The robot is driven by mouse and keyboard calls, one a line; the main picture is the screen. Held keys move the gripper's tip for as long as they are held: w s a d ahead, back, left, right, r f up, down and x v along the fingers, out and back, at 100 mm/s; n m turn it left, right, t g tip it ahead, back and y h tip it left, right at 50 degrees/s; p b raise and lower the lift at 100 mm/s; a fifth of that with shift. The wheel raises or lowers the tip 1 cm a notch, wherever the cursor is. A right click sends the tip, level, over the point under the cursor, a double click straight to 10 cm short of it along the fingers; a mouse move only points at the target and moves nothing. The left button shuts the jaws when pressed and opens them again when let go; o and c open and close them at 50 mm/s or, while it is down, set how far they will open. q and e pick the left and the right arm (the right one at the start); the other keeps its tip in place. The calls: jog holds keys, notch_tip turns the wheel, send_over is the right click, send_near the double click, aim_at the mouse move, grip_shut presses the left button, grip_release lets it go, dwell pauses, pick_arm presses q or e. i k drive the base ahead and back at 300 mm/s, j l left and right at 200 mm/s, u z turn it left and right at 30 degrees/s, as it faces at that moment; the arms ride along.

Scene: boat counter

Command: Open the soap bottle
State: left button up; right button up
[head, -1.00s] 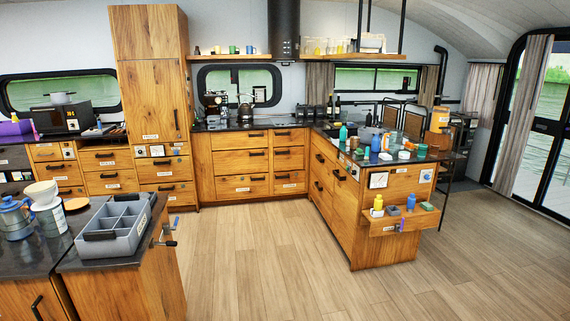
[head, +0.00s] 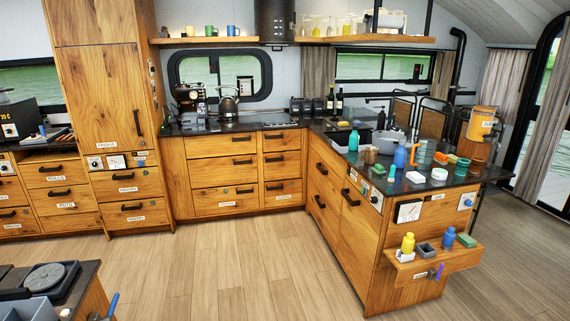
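No label reading soap can be made out, so I cannot tell which bottle is the soap bottle. A teal bottle (head: 353,141) and a blue bottle (head: 399,157) stand upright on the dark counter at the right. A yellow bottle (head: 407,244) and a smaller blue bottle (head: 448,237) stand on the low wooden shelf at the end of that counter. Whether any cap is on or off is too small to tell. Neither of my grippers shows in the head view.
The dark counter (head: 335,157) also bears cups, small jars and an orange-brown dispenser (head: 482,123). A grey box (head: 426,251) sits between the shelf bottles. A nearer counter corner with a round grey object (head: 45,277) fills the bottom left. The wooden floor (head: 235,262) between is clear.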

aim_at(354, 138)
jog(key=i+j, duration=0.1)
jog(key=i, duration=1.45)
jog(key=i+j, duration=0.15)
jog(key=i, duration=0.6)
